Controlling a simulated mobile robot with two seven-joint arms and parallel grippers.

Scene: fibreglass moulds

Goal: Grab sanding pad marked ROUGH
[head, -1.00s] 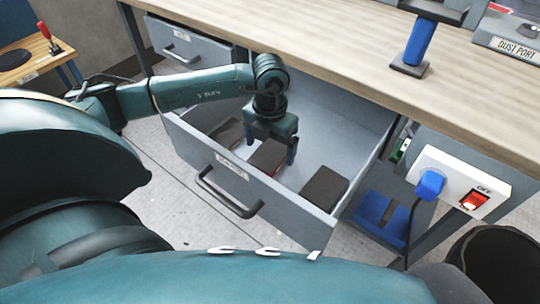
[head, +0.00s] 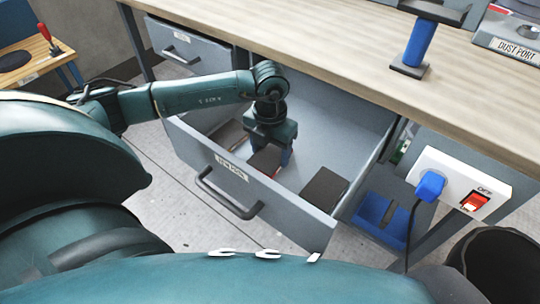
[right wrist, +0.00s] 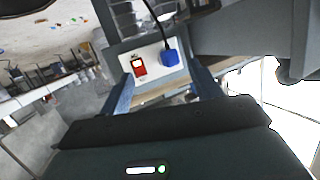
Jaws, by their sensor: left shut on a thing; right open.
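The open grey drawer (head: 312,221) holds three dark sanding pads. The left pad (head: 228,134) and the right pad (head: 324,188) lie apart. The middle pad (head: 265,160) shows a red part and is partly hidden by my left gripper (head: 270,153). That gripper points down into the drawer, shut on the middle pad, which is still low in the drawer. I cannot read a ROUGH mark on any pad. My right gripper (right wrist: 164,90) is open and empty in the right wrist view, with its blue fingers wide apart.
The wooden bench top (head: 350,60) overhangs the drawer's back. A shut drawer (head: 185,48) is to the left. A white switch box (head: 460,185) with a blue plug and cable is right of the open drawer, above a dark bin (head: 485,262).

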